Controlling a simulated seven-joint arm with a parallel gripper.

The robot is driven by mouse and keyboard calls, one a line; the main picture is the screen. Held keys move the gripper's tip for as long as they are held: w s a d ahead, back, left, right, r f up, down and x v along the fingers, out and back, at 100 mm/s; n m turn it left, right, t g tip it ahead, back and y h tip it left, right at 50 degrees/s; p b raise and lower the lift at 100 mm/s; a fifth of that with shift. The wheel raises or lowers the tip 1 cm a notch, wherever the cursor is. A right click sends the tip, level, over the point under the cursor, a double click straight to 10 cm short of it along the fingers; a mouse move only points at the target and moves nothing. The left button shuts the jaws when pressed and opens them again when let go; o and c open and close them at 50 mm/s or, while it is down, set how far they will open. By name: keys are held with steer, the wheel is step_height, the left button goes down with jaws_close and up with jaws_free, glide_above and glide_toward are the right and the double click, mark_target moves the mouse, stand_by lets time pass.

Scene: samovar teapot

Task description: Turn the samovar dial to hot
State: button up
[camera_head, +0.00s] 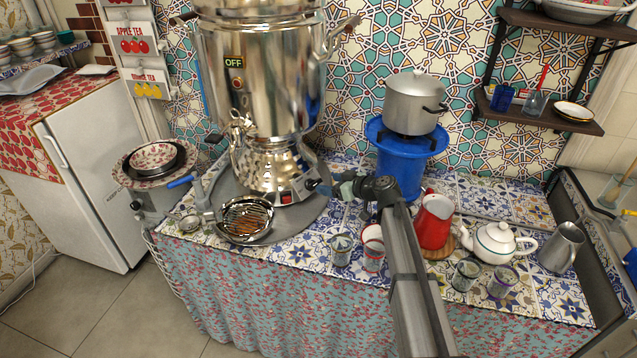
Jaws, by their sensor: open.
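The large shiny metal samovar (265,80) stands on a round grey mat on the tiled counter. The dial's setting is too small to read. My gripper (328,187) is open, just right of the dial and at about its height. I cannot tell whether the fingers touch or surround the dial. My arm comes in from the lower right.
A round drip grate (247,218) lies in front of the samovar. Glasses (373,247), a red pot (434,222) and a white teapot (494,242) stand on the counter close to my arm. A blue burner (402,165) holds a metal pot (415,103) behind.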

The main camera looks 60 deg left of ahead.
mark_target(317, 182)
steer(key=shift+x, duration=3.1)
steer(key=c, duration=1.1)
